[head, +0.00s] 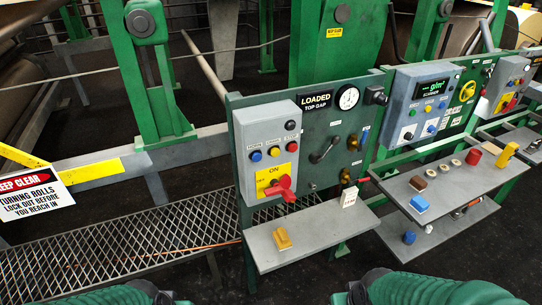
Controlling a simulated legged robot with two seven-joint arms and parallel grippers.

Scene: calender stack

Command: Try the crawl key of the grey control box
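A grey control box (257,134) is mounted on the left end of a green panel. It has a blue button (255,156), a yellow button (274,152) and a red button (291,147) in a row, under small labels I cannot read surely. A black knob (290,125) sits above the red button. Lower down, a red rotary handle (281,187) sits on a yellow plate marked ON. I cannot tell which control is the crawl key. Parts of my dark green arms show at the bottom edge; neither gripper is in view.
A grey shelf (300,232) below the box holds a yellow-topped block (282,239) and a white tag (349,197). A second grey box with a display (433,91) stands right. A keep-clear sign (35,195) hangs left beside rolls. A mesh walkway (150,240) runs left.

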